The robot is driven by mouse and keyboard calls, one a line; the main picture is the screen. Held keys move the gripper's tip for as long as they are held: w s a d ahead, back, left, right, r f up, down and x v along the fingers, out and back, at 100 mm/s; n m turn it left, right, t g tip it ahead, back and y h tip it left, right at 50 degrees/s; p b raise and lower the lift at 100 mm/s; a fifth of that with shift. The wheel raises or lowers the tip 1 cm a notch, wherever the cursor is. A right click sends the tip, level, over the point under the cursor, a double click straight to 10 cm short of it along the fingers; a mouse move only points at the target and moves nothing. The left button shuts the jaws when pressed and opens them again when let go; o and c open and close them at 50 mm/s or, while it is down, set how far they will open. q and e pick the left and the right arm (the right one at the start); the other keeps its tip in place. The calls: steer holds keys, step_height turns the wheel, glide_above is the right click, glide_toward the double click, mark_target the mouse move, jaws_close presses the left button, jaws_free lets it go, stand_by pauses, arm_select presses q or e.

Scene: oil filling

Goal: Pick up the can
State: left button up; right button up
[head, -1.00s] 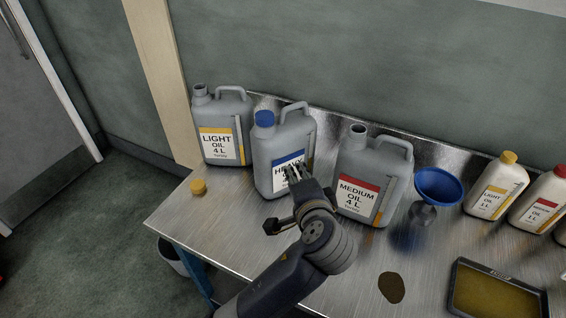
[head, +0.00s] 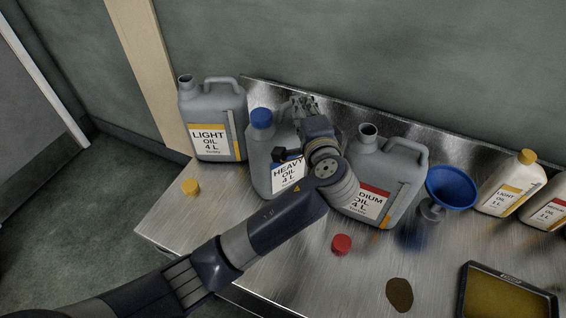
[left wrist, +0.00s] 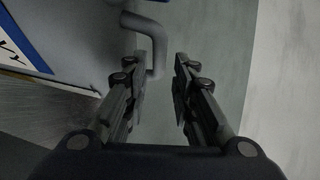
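The grey HEAVY OIL can (head: 262,150) stands upright on the metal bench, with a blue cap (head: 261,117) and a blue-striped label. Its handle is mostly hidden behind my left gripper (head: 305,103) in the head view. In the left wrist view the can (left wrist: 85,35) is at upper left, and its grey handle (left wrist: 156,45) reaches toward the gap between my open fingers (left wrist: 160,85), close to the left finger. I cannot tell whether they touch. Uncapped LIGHT OIL (head: 212,115) and MEDIUM OIL (head: 398,172) cans stand either side. My right gripper is not in view.
A yellow cap (head: 190,187) and a red cap (head: 341,244) lie on the bench (head: 290,262). A blue funnel (head: 451,187), small oil bottles (head: 509,184) and a dark tray (head: 508,293) are at right. A wall (head: 350,50) rises behind.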

arm_select(q)
steer(key=w, duration=0.1)
steer(key=w+a+p, duration=0.1)
steer(key=w+a+f+p, duration=0.1)
steer(key=w, duration=0.1)
steer(key=shift+w+f, duration=0.1)
steer(key=shift+w, duration=0.3)
jaws_close()
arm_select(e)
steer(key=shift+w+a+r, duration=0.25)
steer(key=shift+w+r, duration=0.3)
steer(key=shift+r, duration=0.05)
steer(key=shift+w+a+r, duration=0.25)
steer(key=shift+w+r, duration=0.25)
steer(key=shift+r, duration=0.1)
